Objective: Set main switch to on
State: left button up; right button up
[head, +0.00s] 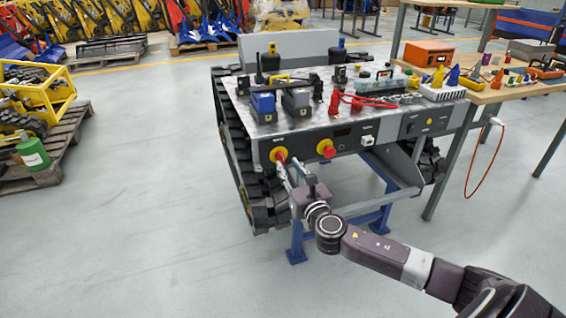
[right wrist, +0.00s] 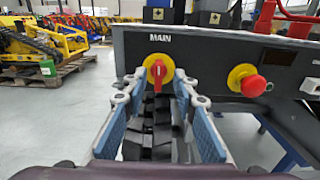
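The main switch (right wrist: 158,75) is a red handle on a round yellow plate, under the label "MAIN" on the carrier's dark front panel. In the right wrist view the handle points straight up and down. In the head view the switch (head: 279,155) is at the left end of the panel, partly covered by my right gripper (head: 287,170). In the right wrist view my right gripper (right wrist: 160,88) is open, with one blue-padded finger on each side of the handle and a gap to both. I cannot tell whether the fingertips reach past the handle. My left gripper is out of view.
A red mushroom button (head: 326,149) on a yellow ring sits to the right on the same panel. The tracked carrier (head: 300,127) has tracks at its sides and tools on top. A workbench (head: 490,95) stands at right. Open floor lies to the left.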

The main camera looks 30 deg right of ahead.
aim_at(283, 160)
jog(key=x, duration=0.4)
jog(key=shift+w+a, duration=0.1)
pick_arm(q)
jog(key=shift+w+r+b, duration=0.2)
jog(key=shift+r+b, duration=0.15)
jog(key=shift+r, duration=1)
pick_arm(e)
jog(key=shift+w, duration=0.7)
jog(key=shift+c, duration=0.4)
grip_shut()
